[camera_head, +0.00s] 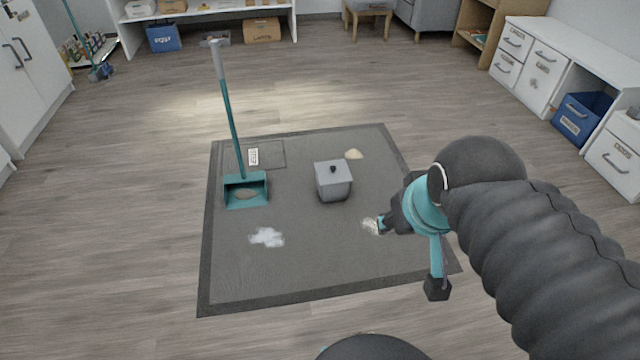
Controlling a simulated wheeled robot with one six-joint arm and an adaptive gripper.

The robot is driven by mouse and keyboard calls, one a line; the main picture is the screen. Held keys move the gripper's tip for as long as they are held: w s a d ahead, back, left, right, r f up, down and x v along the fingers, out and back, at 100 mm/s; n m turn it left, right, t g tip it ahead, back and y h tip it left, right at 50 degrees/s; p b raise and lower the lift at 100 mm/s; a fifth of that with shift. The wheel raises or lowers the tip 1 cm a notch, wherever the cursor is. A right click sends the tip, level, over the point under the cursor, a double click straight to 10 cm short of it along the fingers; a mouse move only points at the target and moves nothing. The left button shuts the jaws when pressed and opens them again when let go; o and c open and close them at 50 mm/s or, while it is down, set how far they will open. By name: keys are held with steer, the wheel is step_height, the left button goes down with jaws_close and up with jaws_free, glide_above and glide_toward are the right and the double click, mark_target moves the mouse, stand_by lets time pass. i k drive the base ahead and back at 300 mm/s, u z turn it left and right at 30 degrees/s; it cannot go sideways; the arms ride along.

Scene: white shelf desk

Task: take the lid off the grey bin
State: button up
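The grey bin (334,188) stands upright on the dark mat, a little right of the mat's middle. Its lid (331,172) is on top, light grey, with a small dark knob. My gripper (378,226) is to the right of the bin and nearer to me, apart from it. The gripper appears small and is partly seen from behind, over a pale patch on the mat. Whether its fingers are open or shut is unclear.
The grey mat (300,280) carries a teal long-handled dustpan (246,190) left of the bin. A white patch (267,237) and a beige heap (354,154) lie on it. White drawers (545,75) and a blue box (581,117) stand at right. The wooden floor around is clear.

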mark_target(337, 171)
steer(key=z, duration=0.7)
steer(key=i, duration=1.85)
steer(key=u, duration=0.9)
